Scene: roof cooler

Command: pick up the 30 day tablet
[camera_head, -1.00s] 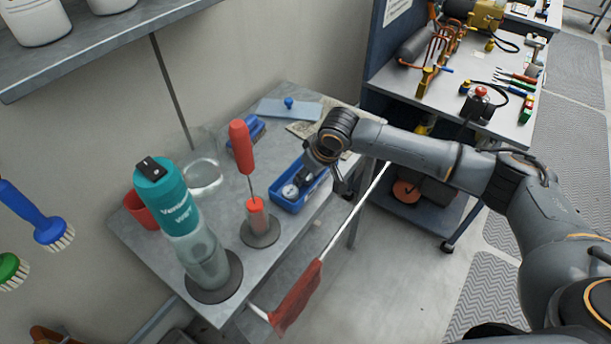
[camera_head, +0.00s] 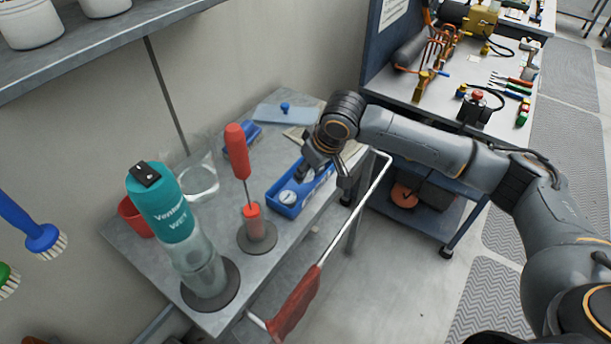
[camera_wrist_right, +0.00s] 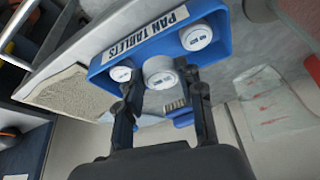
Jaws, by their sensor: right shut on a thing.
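A blue tray (camera_head: 275,203) labelled PAN TABLETS stands on the grey bench, and it also shows in the right wrist view (camera_wrist_right: 105,58). My right gripper (camera_wrist_right: 160,84) is shut on the middle white round tablet (camera_wrist_right: 159,70), which looks larger and nearer than the others. Its printed marking is too small to read surely. Another white tablet (camera_wrist_right: 121,74) lies to its left and one (camera_wrist_right: 196,37) to its upper right, both in the tray. In the head view my right gripper (camera_head: 323,180) is just above the tray, and its held tablet is hidden there. My left gripper is not in view.
A teal-topped bottle (camera_head: 172,205) and a red-handled tool (camera_head: 238,150) stand upright left of the tray. A red cup (camera_head: 135,218) is behind the bottle. A second workbench stands at the back right.

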